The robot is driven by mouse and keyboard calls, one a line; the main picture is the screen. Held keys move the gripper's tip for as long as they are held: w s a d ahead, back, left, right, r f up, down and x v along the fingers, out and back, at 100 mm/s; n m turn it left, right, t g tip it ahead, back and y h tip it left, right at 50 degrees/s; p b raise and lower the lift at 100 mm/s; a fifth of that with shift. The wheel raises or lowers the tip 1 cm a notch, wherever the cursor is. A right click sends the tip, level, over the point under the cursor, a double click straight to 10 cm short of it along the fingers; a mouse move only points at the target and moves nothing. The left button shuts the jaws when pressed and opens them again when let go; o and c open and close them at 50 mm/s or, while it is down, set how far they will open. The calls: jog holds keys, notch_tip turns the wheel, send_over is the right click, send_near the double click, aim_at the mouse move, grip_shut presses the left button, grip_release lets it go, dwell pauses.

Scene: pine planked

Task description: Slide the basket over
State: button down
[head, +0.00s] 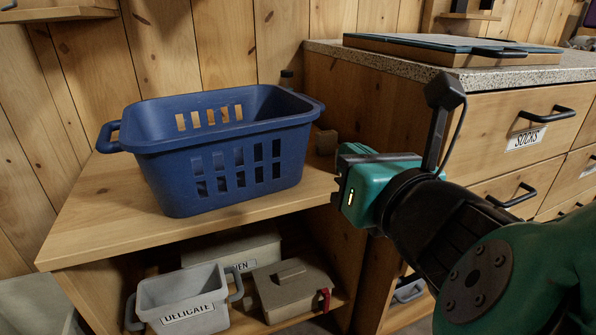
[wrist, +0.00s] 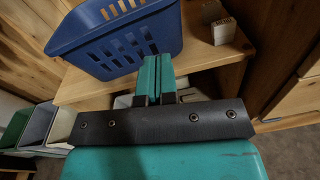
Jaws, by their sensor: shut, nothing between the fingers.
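The blue basket (head: 225,150) stands upright on a wooden shelf top (head: 110,210) in the head view. It has slotted sides and a handle at each end. In the wrist view the basket (wrist: 105,45) is at the upper left, ahead of my fingers. My gripper shows in the wrist view (wrist: 156,62) with its two teal fingers shut together and nothing between them. The fingertips overlap the basket's lower right side in that view; I cannot tell whether they touch it.
A drawer cabinet with a speckled counter (head: 400,62) rises at the right. A grey DELICATE bin (head: 185,290) and a lidded box (head: 292,292) sit on the lower shelf.

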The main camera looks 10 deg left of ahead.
jog(key=s+a+n+y, duration=0.1)
jog(key=n, duration=0.1)
jog(key=p, duration=1.3)
send_near(289, 121)
jog(key=x, duration=0.6)
jog(key=shift+w+a, duration=0.35)
jog(key=shift+w, duration=0.3)
